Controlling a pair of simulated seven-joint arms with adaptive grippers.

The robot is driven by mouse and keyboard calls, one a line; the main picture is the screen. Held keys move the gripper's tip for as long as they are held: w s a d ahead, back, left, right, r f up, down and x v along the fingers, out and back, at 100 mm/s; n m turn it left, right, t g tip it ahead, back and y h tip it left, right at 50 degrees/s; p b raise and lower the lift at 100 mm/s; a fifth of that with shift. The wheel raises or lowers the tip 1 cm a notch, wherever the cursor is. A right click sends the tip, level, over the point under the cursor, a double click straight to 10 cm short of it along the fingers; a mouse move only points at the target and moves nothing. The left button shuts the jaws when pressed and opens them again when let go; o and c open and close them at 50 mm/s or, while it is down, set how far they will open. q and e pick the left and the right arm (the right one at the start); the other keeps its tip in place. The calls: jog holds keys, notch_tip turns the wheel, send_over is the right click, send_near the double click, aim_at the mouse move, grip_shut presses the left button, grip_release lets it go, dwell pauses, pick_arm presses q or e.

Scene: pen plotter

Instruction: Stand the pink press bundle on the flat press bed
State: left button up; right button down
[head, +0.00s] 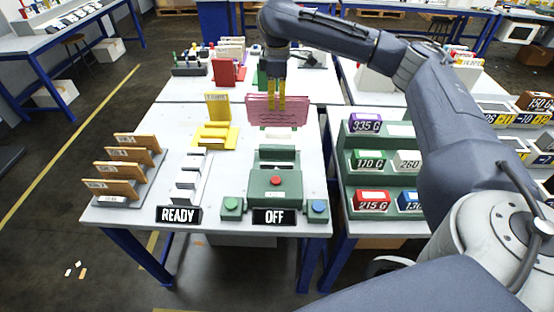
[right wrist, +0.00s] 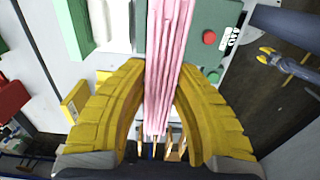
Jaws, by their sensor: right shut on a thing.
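My right gripper (head: 276,95) is shut on the pink press bundle (head: 262,113), a wide stack of thin sheets held upright on edge. In the right wrist view the bundle (right wrist: 168,70) stands between the two curved yellow fingers (right wrist: 160,125). It appears raised over the table behind the green press (head: 275,185), which has a red button and an OFF sign. A pale flat block (head: 279,135) lies below and just in front of the bundle; I cannot tell if it is the press bed. My left gripper (right wrist: 266,54) shows only in the right wrist view, small, with its tips apart.
A yellow holder (head: 215,135) with a yellow block stands left of the bundle, and a red piece (head: 228,72) stands behind. White blocks (head: 190,180) and a rack of tan boards (head: 112,185) are at left. Green shelves (head: 375,180) with weights stand at right.

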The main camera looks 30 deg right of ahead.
aim_at(277, 120)
notch_tip(277, 120, down, 19)
jog(key=shift+f, duration=0.2)
dwell(0.7)
jog(key=shift+f, duration=0.15)
jog(key=c, duration=1.2)
grip_release()
notch_tip(277, 120, up, 12)
jog(key=shift+r, duration=0.1)
